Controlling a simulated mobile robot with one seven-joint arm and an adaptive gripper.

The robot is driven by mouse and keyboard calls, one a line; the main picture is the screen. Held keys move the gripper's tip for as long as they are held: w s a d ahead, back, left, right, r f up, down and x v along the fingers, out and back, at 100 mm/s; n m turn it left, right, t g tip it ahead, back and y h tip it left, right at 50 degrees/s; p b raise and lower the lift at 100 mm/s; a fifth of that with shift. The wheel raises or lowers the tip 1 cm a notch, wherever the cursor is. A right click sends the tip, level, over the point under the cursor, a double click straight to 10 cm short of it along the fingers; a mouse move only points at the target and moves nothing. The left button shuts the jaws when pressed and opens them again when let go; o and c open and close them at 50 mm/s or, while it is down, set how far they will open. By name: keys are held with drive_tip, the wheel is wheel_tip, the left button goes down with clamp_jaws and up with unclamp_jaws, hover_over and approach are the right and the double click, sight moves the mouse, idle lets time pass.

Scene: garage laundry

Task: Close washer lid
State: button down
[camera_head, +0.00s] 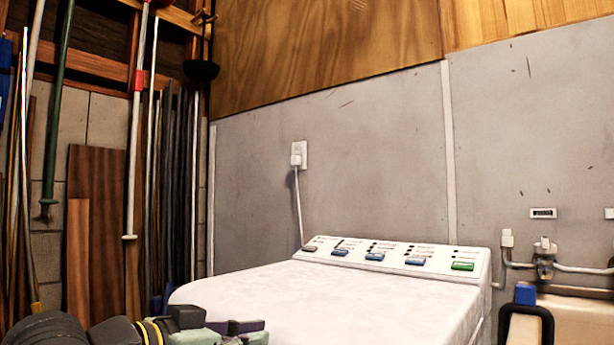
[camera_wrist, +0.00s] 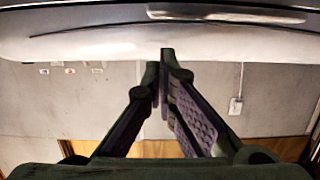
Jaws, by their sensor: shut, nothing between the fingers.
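The white washer (camera_head: 340,290) stands against the grey wall, with its control panel (camera_head: 390,257) along the back. Its broad white top, where the lid is, looks flat in the head view; I see no raised lid there, and cannot make out a lid seam. My gripper (camera_head: 248,332) is low at the front left of this top, partly cut off by the picture's lower edge. In the wrist view my gripper's fingertips (camera_wrist: 164,65) are together and empty, close to a white rounded edge (camera_wrist: 120,43) with a dark line along it. I cannot tell whether they touch it.
A wall outlet (camera_head: 298,155) with a plugged-in cord is behind the washer. Pipes and a valve (camera_head: 544,260) are on the right wall. Boards (camera_head: 92,220) and long-handled tools lean at the left. The space above the washer is clear.

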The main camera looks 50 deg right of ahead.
drive_tip(key=shift+f+b, duration=0.6)
drive_tip(key=shift+f, duration=1.1)
drive_tip(key=shift+s+f, duration=0.1)
drive_tip(key=shift+f, duration=0.05)
